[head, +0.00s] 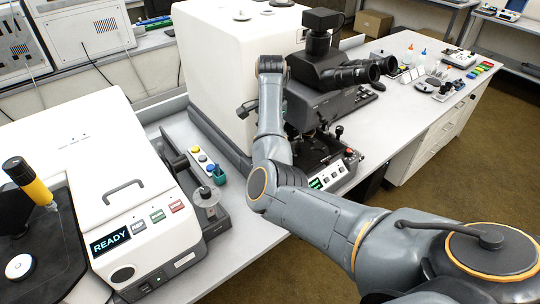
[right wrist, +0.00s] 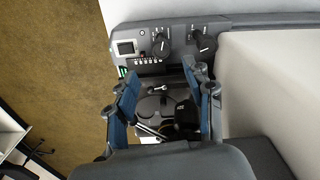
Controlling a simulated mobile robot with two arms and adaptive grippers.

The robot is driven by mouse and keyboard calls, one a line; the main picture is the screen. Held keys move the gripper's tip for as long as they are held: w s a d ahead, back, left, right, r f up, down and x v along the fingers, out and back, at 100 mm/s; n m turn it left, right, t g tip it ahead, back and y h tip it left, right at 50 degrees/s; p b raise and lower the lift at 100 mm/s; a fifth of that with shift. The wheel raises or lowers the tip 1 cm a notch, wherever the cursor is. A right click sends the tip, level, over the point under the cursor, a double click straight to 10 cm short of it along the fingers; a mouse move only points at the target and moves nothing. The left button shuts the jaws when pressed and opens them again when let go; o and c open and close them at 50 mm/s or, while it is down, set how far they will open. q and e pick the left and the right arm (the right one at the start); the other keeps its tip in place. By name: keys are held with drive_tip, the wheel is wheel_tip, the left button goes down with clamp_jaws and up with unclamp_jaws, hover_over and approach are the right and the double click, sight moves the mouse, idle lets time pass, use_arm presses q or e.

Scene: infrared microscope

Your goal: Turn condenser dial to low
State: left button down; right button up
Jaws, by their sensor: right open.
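In the right wrist view two black dials stand on a dark grey panel: a left dial (right wrist: 160,47) and a right dial (right wrist: 203,43), each with small marks around it. I cannot read which is the condenser dial. My right gripper (right wrist: 160,78) is open and empty, its blue-padded fingers apart and pointing toward the panel. The dials lie beyond its fingertips, apart from them. In the head view my right arm reaches across the infrared microscope (head: 318,78); its gripper is hidden there. My left gripper is not in view.
A stage with a round grey plate (right wrist: 154,107) shows between the fingers. A white housing (right wrist: 270,90) stands close on the right. A white instrument reading READY (head: 110,241) is at left.

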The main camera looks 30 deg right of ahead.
wheel_tip(320, 180, down, 7)
drive_tip(key=shift+w+r+p, duration=0.1)
drive_tip(key=shift+r+p, duration=0.1)
drive_tip(key=shift+p, duration=0.35)
drive_tip(key=shift+f, duration=0.35)
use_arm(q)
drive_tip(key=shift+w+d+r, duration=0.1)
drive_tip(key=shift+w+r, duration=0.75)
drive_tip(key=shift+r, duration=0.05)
use_arm(e)
drive_tip(key=shift+f, duration=0.45)
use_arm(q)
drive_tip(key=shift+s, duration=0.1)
use_arm(e)
drive_tip(key=shift+c, duration=0.2)
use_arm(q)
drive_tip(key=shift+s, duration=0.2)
use_arm(e)
clamp_jaws()
